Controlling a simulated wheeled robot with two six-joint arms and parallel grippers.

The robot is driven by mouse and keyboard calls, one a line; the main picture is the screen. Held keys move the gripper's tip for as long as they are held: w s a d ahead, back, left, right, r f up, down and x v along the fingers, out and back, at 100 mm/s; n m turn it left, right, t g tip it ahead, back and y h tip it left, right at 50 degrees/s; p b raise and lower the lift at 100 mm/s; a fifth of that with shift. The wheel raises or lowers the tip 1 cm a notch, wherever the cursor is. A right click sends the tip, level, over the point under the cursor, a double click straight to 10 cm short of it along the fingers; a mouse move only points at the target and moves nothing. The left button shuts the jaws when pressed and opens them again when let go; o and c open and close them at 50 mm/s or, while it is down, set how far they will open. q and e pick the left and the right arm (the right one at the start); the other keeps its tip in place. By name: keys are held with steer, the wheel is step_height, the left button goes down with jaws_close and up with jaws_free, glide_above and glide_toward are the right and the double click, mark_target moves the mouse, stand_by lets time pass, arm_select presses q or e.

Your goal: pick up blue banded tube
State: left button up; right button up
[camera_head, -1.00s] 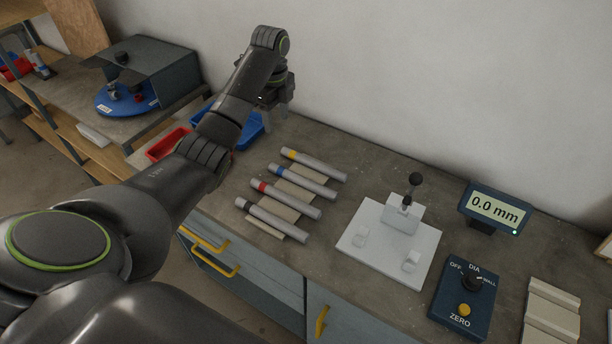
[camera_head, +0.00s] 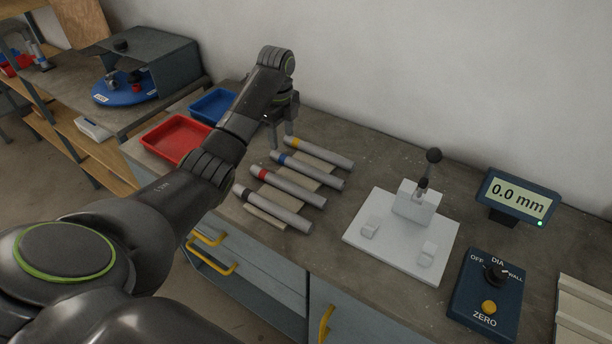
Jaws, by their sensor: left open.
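The blue banded tube (camera_head: 312,171) is a grey tube with a blue band near its left end. It lies on a beige rack (camera_head: 290,185) on the bench. The yellow banded tube (camera_head: 322,154) lies behind it; the red banded tube (camera_head: 290,187) and the dark banded tube (camera_head: 275,210) lie in front. My left gripper (camera_head: 281,138) is open and empty, pointing down just behind and above the banded ends of the yellow and blue tubes. Its fingertips are partly hard to make out. My right gripper is not in view.
A red tray (camera_head: 150,140) and a blue tray (camera_head: 207,104) stand left of the tubes. A white fixture (camera_head: 385,245) with a black-knobbed post stands to the right. Beyond it are a display (camera_head: 517,197) reading 0.0 mm and a dial box (camera_head: 486,290). The wall (camera_head: 430,80) bounds the back.

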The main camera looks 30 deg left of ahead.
mark_target(281, 155)
arm_select(q)
steer(key=shift+f, duration=0.45)
steer(key=f+p, duration=0.1)
steer(key=f, duration=0.1)
steer(key=s+f+p, duration=0.1)
steer(key=f, duration=0.2)
steer(key=shift+d, duration=0.15)
steer(key=shift+w+f, duration=0.1)
steer(key=shift+f, duration=0.15)
jaws_close()
